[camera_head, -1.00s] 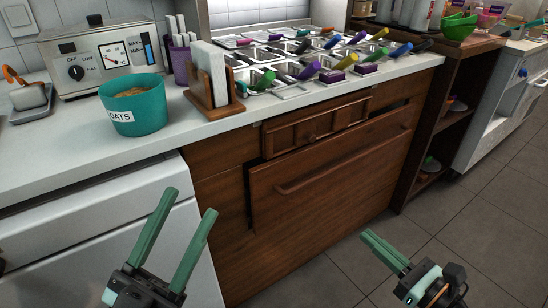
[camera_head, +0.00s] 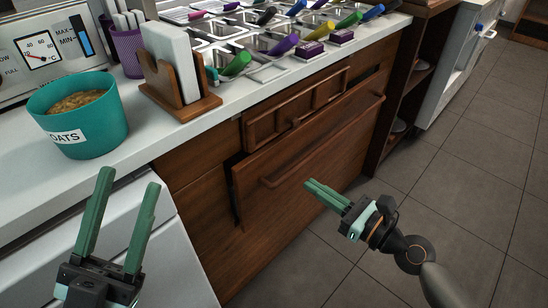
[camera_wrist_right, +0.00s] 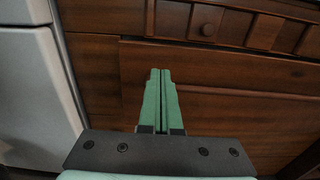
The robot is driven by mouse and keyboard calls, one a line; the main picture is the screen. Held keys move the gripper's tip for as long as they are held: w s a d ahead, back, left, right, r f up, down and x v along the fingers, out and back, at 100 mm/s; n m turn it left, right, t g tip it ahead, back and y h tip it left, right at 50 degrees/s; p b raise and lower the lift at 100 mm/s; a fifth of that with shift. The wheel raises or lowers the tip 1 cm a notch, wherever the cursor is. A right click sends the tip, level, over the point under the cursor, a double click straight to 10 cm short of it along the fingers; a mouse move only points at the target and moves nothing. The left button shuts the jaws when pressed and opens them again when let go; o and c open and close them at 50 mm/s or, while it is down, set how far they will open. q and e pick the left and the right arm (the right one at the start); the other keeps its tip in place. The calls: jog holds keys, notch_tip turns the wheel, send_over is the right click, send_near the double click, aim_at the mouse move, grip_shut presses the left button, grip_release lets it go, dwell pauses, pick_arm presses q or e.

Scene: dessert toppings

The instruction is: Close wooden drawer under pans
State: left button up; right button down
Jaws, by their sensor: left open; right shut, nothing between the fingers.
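The large wooden drawer (camera_head: 325,145) has a bar handle and stands slightly proud of the cabinet, with dark gaps at its left side and upper right. It also fills much of the right wrist view (camera_wrist_right: 230,120). Above it, under the pans (camera_head: 240,35), is a smaller panelled wooden drawer (camera_head: 270,125) with a round knob. My right gripper (camera_head: 309,184) is shut and empty, in front of the large drawer's face; contact cannot be told. Its fingers also show in the right wrist view (camera_wrist_right: 160,72). My left gripper (camera_head: 129,179) is open and empty, in front of the white appliance.
A teal oats tub (camera_head: 92,138) and a wooden holder (camera_head: 185,108) stand on the white counter (camera_head: 135,150). An open wooden shelf unit (camera_head: 408,90) is right of the drawers. The tiled floor (camera_head: 470,180) at right is clear.

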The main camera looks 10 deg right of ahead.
aim_at(265, 154)
jog(key=b+x, duration=0.1)
jog(key=x, duration=1)
jog(key=shift+w+a, duration=0.2)
jog(key=shift+w+a, duration=0.1)
jog(key=x, duration=0.4)
jog(key=shift+r, duration=0.2)
jog(key=shift+p, duration=0.4)
